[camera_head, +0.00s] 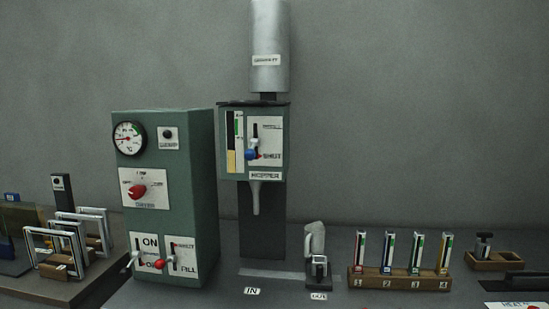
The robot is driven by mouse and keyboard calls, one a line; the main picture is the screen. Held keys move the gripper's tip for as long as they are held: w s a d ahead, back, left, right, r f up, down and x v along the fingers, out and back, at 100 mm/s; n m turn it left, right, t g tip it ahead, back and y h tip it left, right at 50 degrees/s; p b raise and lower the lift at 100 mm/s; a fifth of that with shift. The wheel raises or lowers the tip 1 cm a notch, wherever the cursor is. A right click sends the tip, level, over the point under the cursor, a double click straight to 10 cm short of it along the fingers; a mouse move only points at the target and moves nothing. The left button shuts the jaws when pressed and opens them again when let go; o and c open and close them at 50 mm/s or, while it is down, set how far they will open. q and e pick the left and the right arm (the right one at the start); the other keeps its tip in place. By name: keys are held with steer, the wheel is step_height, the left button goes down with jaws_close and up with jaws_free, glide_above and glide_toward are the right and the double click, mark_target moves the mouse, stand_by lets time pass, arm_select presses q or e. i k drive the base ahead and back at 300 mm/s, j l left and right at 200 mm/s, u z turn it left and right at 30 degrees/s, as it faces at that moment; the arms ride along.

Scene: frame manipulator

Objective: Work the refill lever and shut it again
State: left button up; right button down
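The green cabinet (197,200) stands left of centre. Its lower right panel (185,256) reads "FILL" at the bottom and has a lever with a red knob (159,264), sitting low near that word. To the right, the green hopper box (279,110) has a white panel with a lever with a blue knob (251,155). That knob sits low, level with the word "SHUT" (271,156). I cannot tell for certain which lever is the refill lever. Neither of my grippers is in view.
An ON switch (149,245) is beside the fill panel, and a red dial knob (137,192) is above. Wire frames (80,235) stand at left. A wooden rack (400,282) of numbered vials and a wooden tray (495,262) stand at right. Space before the hopper is mostly clear.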

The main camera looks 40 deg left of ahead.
mark_target(249, 153)
steer(key=u, duration=0.9)
steer(key=i+u, duration=0.1)
steer(key=u, duration=0.2)
steer(key=i+u, duration=0.15)
steer(key=u, duration=0.2)
steer(key=i, duration=0.25)
